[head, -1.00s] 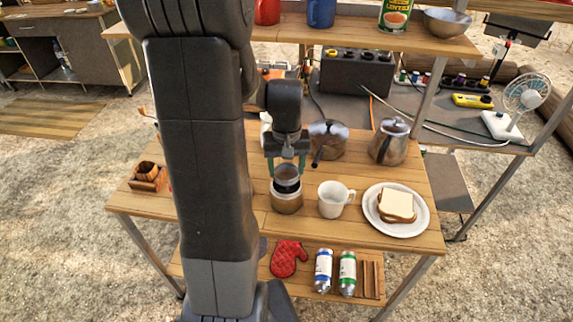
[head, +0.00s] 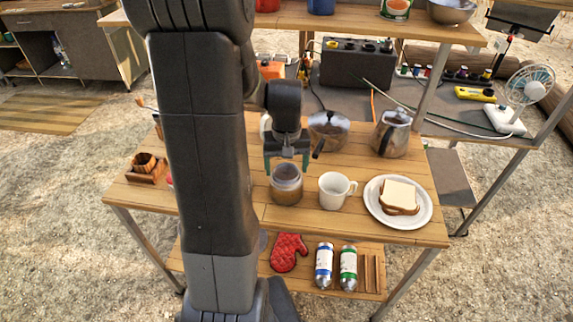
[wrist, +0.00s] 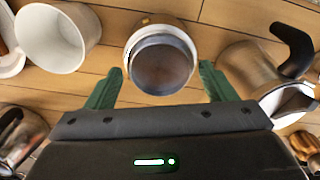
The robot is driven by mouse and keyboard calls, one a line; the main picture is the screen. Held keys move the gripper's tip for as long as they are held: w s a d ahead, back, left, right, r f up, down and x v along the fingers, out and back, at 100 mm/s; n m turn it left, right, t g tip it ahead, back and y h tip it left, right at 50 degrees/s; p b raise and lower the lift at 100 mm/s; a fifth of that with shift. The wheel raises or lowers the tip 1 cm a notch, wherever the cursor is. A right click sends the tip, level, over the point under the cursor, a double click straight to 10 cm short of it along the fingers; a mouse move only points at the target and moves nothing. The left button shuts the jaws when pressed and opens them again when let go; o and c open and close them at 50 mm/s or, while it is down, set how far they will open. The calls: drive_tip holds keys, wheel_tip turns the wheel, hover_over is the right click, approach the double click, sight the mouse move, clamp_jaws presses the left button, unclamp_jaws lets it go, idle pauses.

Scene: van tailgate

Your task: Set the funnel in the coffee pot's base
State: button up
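The coffee pot's base (head: 286,194) stands upright on the wooden table, left of the white mug. My gripper (head: 287,162) is open and empty, just above and behind the base. In the wrist view its green fingers (wrist: 160,87) are wide apart, one on each side of the funnel and clear of it. How deep the funnel sits is hidden.
Close by stand a white mug (head: 336,190), a plate (head: 372,205) with a sandwich, a lidded pot (head: 328,128) and a steel kettle (head: 391,136). In the wrist view a metal vessel with a black handle (wrist: 292,46) lies near the right finger.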

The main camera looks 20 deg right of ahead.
drive_tip(key=shift+o, duration=0.5)
drive_tip(key=shift+r, duration=0.3)
wheel_tip(320, 180, up, 13)
idle(0.5)
wheel_tip(320, 180, down, 13)
drive_tip(key=shift+f, duration=0.1)
drive_tip(key=shift+r+p, duration=0.55)
drive_tip(key=shift+p, duration=0.05)
drive_tip(key=shift+f, duration=0.1)
